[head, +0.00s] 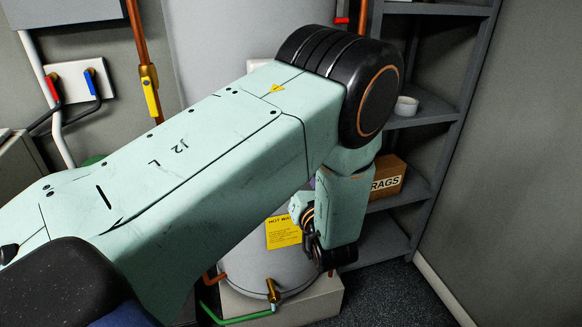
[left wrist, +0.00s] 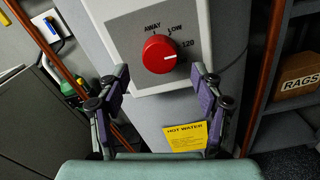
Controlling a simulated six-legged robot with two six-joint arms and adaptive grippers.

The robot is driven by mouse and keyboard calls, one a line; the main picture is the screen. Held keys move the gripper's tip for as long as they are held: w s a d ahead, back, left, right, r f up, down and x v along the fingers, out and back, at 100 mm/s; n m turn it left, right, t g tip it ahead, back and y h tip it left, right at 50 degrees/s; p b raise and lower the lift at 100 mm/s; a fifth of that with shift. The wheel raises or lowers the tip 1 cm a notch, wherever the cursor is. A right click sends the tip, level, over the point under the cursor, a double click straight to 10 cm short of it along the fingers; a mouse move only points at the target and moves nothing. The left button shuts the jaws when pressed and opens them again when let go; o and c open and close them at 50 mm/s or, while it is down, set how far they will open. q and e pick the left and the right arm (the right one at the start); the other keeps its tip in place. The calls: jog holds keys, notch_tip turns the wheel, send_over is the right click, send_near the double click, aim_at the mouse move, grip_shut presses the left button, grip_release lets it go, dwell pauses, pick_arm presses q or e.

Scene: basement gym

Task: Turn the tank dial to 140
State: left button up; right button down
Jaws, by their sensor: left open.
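The red tank dial (left wrist: 159,54) sits on a pale control plate (left wrist: 125,35) on the grey tank (head: 255,262). Its white mark points right, near and slightly below the printed 120. AWAY and LOW are printed above the dial; no 140 is readable. In the left wrist view my left gripper (left wrist: 161,73) is open, its fingers spread at the lower left and lower right of the dial. Contact cannot be told. In the head view my left arm hides the dial, and the left gripper (head: 316,238) is partly hidden beside the tank. My right gripper is out of view.
A yellow HOT WATER notice (left wrist: 186,136) is on the tank below the dial. Copper pipes (left wrist: 268,70) run beside it. A grey shelf (head: 425,110) with a RAGS box (head: 388,177) and white cup (head: 406,106) stands right. Valves (head: 85,82) are at left.

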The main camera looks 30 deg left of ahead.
pick_arm(q)
jog(key=x, duration=0.4)
jog(key=shift+w+a, duration=0.1)
jog(key=shift+d+r, duration=0.25)
jog(key=shift+d, duration=0.05)
jog(key=c, duration=0.4)
jog(key=shift+a+f, duration=0.1)
jog(key=c, duration=0.7)
jog(key=shift+c, duration=0.2)
